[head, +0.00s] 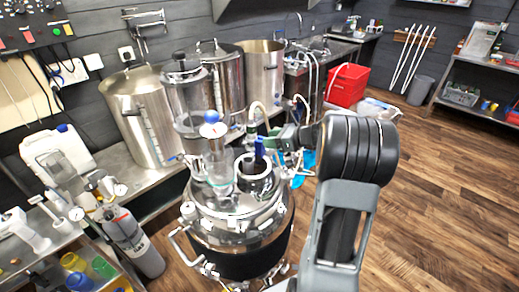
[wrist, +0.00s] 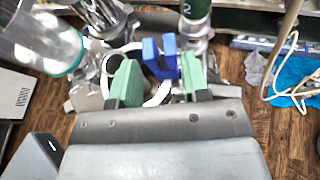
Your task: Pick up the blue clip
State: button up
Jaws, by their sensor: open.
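The blue clip (wrist: 160,62) stands between the green-padded fingers of my gripper (wrist: 157,82) in the wrist view, apart from the left finger and close to the right one. In the head view the blue clip (head: 259,148) shows just left of my gripper, above the lid of the steel vessel (head: 240,205). My gripper is open around the clip. Its fingertips are mostly hidden in the head view by my own arm. I cannot tell from these views what the clip's lower end rests on.
A clear cylinder with a blue ball (head: 211,117) stands on the vessel, left of the clip. A green bottle (wrist: 196,15) is just beyond the clip. Pale tubing (wrist: 288,45) hangs at the right. Steel pots (head: 140,115) line the back bench. The wooden floor (head: 440,190) at right is clear.

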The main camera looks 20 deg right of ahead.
aim_at(260, 151)
jog(key=shift+p+x, duration=0.5)
jog(key=shift+x, duration=3.05)
jog(key=c, duration=0.5)
